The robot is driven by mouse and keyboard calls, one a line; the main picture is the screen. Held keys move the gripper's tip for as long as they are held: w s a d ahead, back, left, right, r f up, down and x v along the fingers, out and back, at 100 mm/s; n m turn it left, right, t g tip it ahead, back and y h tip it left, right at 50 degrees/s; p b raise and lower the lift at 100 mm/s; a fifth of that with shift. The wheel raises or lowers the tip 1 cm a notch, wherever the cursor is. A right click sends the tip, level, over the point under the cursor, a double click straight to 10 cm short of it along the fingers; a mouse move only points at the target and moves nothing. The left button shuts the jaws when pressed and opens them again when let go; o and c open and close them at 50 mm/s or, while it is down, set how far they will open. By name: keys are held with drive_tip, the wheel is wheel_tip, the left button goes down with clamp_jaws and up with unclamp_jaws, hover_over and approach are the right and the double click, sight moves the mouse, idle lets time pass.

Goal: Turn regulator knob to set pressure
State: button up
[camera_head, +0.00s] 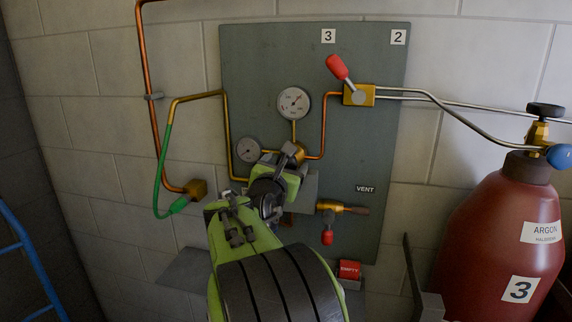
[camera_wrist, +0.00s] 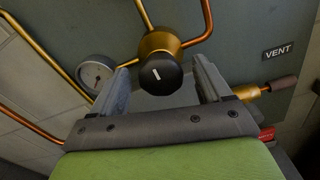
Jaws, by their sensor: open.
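The regulator knob (camera_wrist: 160,75) is a round black cap with a white mark, on a brass body (camera_wrist: 157,42). In the wrist view it sits between the two grey fingers of my gripper (camera_wrist: 162,85), which are open, with a visible gap at the right finger. Whether the left finger touches it I cannot tell. In the head view my gripper (camera_head: 285,165) covers the knob. The large pressure gauge (camera_head: 294,102) is above it on the grey panel (camera_head: 262,60). A smaller gauge (camera_head: 248,150) is to the left and also shows in the wrist view (camera_wrist: 95,74).
A red-handled valve (camera_head: 358,94) is at upper right. Another red-handled valve (camera_head: 328,225) is below the VENT label (camera_head: 365,189). A red argon cylinder (camera_head: 500,235) stands at right. A green hose (camera_head: 163,165) hangs at left, and a blue ladder (camera_head: 30,260) is at far left.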

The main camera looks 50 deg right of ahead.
drive_tip(key=shift+w+d, duration=0.25)
drive_tip(key=shift+d, duration=0.3)
drive_tip(key=c, duration=1)
drive_tip(key=shift+o, duration=0.2)
